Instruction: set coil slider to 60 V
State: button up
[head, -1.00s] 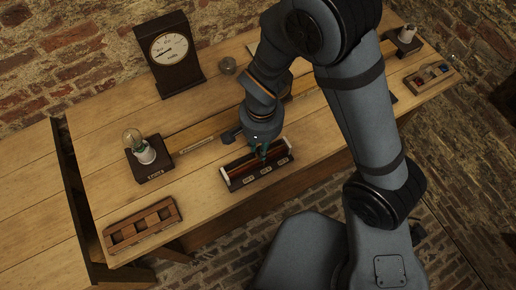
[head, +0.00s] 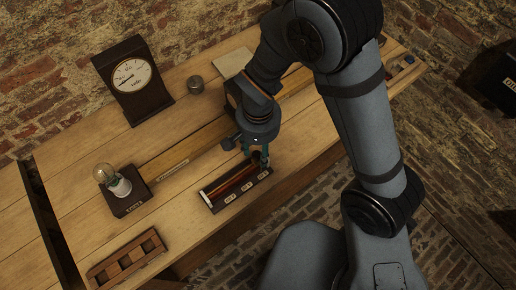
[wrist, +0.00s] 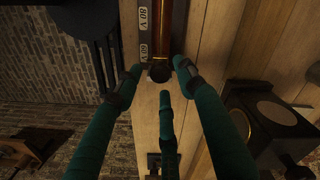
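The coil slider (head: 213,205) is a dark box with a copper-coloured coil and several white labels along its front, on the workbench. In the wrist view its labels read 80 V (wrist: 144,14) and 60 V (wrist: 143,49). A dark round knob (wrist: 159,72) shows just past the 60 V label, at that end of the coil. My gripper (head: 257,160) is over the right part of the box in the head view. In the wrist view its teal fingers (wrist: 159,75) stand open around the knob, with small gaps visible at the sides. Whether any finger touches it is unclear.
A dial meter (head: 131,76) stands at the back left of the workbench (head: 180,185). A bulb on a dark base (head: 128,201) stands left of the slider, and a wooden rack (head: 127,262) lies at front left. A small metal jar (head: 195,85) is behind.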

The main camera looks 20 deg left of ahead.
aim_at(258, 154)
notch_tip(258, 154, up, 12)
dwell(0.7)
jog(key=shift+s, duration=0.1)
